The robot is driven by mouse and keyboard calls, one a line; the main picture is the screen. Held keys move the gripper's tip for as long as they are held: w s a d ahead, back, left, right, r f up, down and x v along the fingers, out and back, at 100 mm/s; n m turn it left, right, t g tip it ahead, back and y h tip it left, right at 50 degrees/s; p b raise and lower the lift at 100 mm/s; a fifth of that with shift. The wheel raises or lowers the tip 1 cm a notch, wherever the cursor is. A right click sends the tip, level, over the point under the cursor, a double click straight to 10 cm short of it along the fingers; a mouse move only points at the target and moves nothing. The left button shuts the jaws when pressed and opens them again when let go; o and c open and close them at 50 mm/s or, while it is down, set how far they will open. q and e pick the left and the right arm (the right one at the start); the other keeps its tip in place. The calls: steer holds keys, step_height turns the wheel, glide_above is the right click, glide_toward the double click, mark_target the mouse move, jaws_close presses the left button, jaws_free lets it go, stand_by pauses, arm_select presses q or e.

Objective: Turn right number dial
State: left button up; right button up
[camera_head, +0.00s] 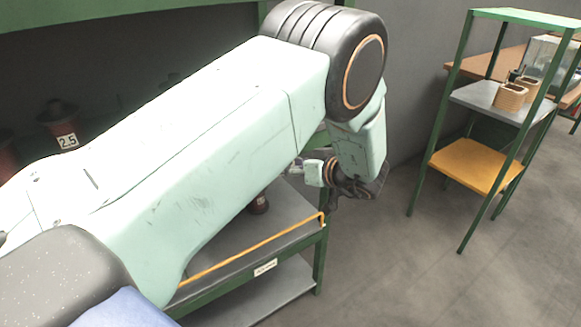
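My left arm crosses the view from the lower left and hides much of the middle. Its gripper (358,187) is dark and small, in front of the far right part of the shelf unit. Its fingers are blurred together with the wrist, so I cannot tell if they are open or shut. A white tag reading 2.5 (67,141) sits on a dark red and black part at the left. I cannot make out a number dial for certain; my arm may hide it. My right gripper is not in view.
A green-framed shelf unit (322,236) with grey shelves and a yellow edge bar (255,248) stands below my arm.

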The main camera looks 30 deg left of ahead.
arm_select(q)
steer(key=shift+w+a+f, duration=0.1)
steer(key=shift+w+a, duration=0.1)
steer(key=shift+a, duration=0.05)
steer(key=shift+w, duration=0.1)
steer(key=shift+a, duration=0.1)
steer(key=shift+f, duration=0.1)
steer(key=shift+c, duration=0.6)
steer(key=c, duration=1)
